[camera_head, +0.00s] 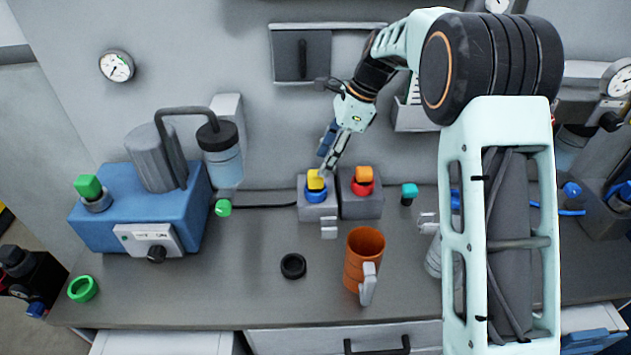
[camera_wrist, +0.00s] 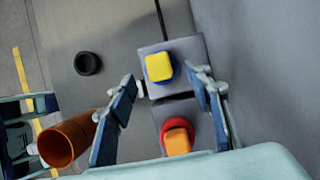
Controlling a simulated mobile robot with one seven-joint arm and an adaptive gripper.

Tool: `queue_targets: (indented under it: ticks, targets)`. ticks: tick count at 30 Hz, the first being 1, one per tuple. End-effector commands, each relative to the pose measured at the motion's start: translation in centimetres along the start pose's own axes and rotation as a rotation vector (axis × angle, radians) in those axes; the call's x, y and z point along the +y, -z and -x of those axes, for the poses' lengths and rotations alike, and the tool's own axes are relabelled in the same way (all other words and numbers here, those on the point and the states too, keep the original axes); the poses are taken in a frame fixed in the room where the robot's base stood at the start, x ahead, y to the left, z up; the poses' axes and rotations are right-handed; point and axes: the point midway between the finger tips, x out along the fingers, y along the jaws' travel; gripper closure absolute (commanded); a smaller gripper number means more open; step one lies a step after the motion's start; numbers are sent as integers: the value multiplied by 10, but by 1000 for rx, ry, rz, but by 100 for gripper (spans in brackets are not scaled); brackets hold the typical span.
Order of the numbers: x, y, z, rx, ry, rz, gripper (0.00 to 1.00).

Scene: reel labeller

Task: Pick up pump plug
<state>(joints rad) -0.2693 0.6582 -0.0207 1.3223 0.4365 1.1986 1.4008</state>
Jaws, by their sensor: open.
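No part is clearly marked as the pump plug. A yellow block (camera_head: 316,179) sits in a blue ring on a grey box (camera_head: 318,212) at the back of the bench. The yellow block also shows in the wrist view (camera_wrist: 159,67). My gripper (camera_head: 329,158) is just above and beside it, pointing down. In the wrist view, the fingers of my gripper (camera_wrist: 168,88) are open, with the yellow block between and beyond their tips. Nothing is held. A blue pump-like machine (camera_head: 140,208) stands at the left. A green plug-like end (camera_head: 223,208) lies at its right, with a black cable running to the grey box.
An orange block (camera_head: 364,174) in a red ring sits on a neighbouring grey box. An orange mug (camera_head: 362,262) stands in front, with a black ring (camera_head: 293,266) to its left. A teal-topped peg (camera_head: 409,190) stands right. The wall is close behind. The bench's front middle is mostly clear.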

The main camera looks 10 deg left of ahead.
Motion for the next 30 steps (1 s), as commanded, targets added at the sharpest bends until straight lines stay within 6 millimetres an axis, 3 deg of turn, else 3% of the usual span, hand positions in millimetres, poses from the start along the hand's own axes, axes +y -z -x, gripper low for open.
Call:
queue_targets:
  ticks: [5, 13, 22, 30]
  targets:
    - [1, 0, -13, -1, -1, -1, 54]
    - [3, -2, -51, -1, 0, 0, 54]
    - [3, -1, -58, -1, 2, 0, 54]
    - [2, -1, -58, -1, 2, 0, 81]
